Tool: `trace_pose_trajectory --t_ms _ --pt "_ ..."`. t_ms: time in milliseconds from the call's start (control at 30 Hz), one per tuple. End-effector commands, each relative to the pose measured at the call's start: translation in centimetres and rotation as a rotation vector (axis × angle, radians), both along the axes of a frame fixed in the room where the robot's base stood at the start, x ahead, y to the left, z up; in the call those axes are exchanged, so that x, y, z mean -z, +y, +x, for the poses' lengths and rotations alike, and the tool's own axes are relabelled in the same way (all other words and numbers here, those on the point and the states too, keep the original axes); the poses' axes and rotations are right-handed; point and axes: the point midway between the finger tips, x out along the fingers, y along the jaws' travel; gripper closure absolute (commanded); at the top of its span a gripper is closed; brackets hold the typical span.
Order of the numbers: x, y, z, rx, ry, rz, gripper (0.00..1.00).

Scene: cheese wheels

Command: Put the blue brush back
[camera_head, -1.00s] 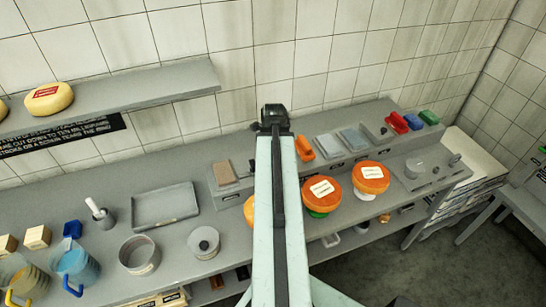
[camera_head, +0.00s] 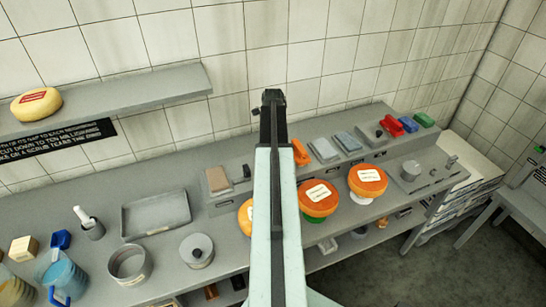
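Two blue items could be the blue brush; they are too small for me to tell which. One small blue block (camera_head: 61,239) lies on the left of the counter, beside a pale yellow block. My gripper (camera_head: 273,97) is at the far end of my arm, in front of the tiled wall, above and apart from the counter and rack. Its fingers are too small and dark to read. My arm hides the middle of the counter.
The raised rack (camera_head: 345,165) also carries a brown block, an orange piece and grey pads. Orange cheese wheels (camera_head: 318,198) stand before it. A grey tray (camera_head: 155,213), round pots and a blue-handled jug (camera_head: 62,275) stand left. A wall shelf (camera_head: 120,96) juts out upper left.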

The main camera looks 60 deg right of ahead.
Motion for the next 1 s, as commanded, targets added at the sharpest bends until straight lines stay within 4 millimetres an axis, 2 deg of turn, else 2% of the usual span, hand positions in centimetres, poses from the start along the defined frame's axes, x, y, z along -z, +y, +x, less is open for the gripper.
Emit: trace_pose_trajectory --t_ms 33,67,267,433,467,800,1000 --pt "1.8 0.0 0.0 0.0 0.0 0.0 0.47" --pt "1.9 0.0 0.0 0.0 0.0 0.0 0.47" --pt "1.5 0.0 0.0 0.0 0.0 0.0 0.47" --pt "1.9 0.0 0.0 0.0 0.0 0.0 0.47" --pt "1.8 0.0 0.0 0.001 0.0 0.0 0.01" --pt "1.5 0.0 -0.1 0.001 0.0 0.0 0.0" --pt "-0.7 0.0 -0.1 0.001 0.0 0.0 0.0"
